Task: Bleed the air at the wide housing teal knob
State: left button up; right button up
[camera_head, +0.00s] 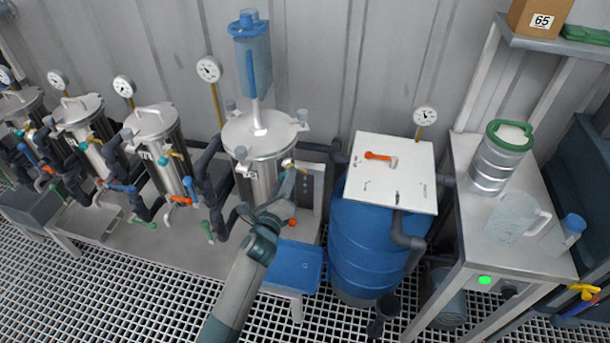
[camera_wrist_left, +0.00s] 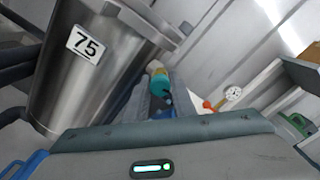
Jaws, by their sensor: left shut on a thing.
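The wide housing (camera_head: 262,165) is a steel vessel with a flat lid and clamp knobs, and it stands right of the narrower vessels. In the left wrist view the wide housing (camera_wrist_left: 100,70) bears a label reading 75. The teal knob (camera_wrist_left: 160,84) shows beside its upper wall, with a yellowish part above it. My left gripper (camera_wrist_left: 160,100) is shut on the teal knob, with a finger on each side. In the head view my left gripper (camera_head: 288,184) is at the right side of the housing, and the knob is mostly hidden there. My right gripper is not in view.
A blue barrel (camera_head: 365,245) with a white lid (camera_head: 365,185) stands to the right. A blue tray (camera_head: 294,266) is below the gripper. A steel table (camera_head: 530,260) holds a steel canister (camera_head: 497,165) and a clear jug (camera_head: 515,218). Gauges and dark pipes surround the vessels.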

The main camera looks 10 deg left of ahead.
pick_arm(q)
jog(key=m, duration=0.4)
jog(key=o, duration=1)
jog(key=shift+o, duration=0.2)
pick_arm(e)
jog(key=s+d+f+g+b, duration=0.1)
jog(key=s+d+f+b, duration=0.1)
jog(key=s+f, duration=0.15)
pick_arm(q)
jog(key=s+b, duration=0.1)
jog(key=s, duration=1.6)
jog(key=shift+s+a, duration=0.2)
jog(key=shift+a, duration=0.1)
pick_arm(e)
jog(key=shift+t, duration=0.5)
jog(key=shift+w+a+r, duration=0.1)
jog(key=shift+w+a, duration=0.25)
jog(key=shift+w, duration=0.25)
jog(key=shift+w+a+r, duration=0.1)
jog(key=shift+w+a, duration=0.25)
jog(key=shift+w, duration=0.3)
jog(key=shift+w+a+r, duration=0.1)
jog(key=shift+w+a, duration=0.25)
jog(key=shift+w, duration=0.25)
pick_arm(q)
jog(key=shift+f, duration=0.1)
